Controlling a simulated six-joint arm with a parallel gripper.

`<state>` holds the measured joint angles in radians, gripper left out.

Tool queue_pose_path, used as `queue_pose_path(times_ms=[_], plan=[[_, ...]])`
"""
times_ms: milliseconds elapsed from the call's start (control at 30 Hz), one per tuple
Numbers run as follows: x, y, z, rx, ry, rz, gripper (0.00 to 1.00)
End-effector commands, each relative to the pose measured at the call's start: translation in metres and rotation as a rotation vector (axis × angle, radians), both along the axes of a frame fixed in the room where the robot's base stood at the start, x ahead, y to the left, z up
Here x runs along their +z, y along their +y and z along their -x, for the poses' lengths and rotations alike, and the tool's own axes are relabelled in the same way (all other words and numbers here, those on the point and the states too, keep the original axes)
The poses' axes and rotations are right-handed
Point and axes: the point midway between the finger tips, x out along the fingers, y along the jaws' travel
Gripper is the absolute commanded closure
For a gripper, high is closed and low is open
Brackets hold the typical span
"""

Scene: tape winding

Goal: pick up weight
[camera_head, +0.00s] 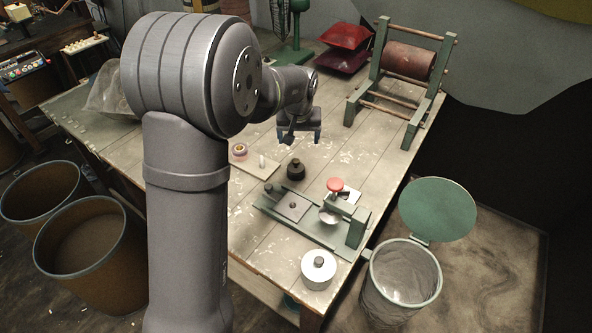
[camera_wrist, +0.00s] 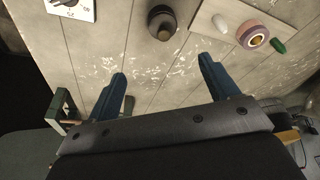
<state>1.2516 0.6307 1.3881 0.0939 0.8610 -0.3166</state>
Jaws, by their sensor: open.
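A dark weight (camera_head: 295,170), a short round body with a knob on top, stands upright on the table near the middle. It also shows in the wrist view at the top centre (camera_wrist: 162,24). My gripper (camera_head: 300,138) is above the table, behind the weight in the head view. In the wrist view its two blue fingers (camera_wrist: 163,80) are spread apart with only bare planks between them. The weight lies beyond the fingertips, apart from them. A white cylinder with a dark knob (camera_head: 318,268) stands at the table's near corner; I cannot tell whether it is also a weight.
A board with a white peg and tape roll (camera_head: 246,158) lies left of the weight. A roller frame (camera_head: 402,75) is at the back right. A lidded bin (camera_head: 402,275) stands beside the table.

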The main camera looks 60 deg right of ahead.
Motion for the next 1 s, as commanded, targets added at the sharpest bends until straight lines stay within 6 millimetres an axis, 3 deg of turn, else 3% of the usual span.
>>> queue_pose_path(times_ms=[400,767,1000], plan=[[-0.086,-0.018,-0.013,0.004,0.003,-0.005,0.2],[-0.11,-0.023,-0.018,0.004,0.001,-0.002,0.2],[-0.144,-0.02,-0.023,0.004,0.003,-0.005,0.2]])
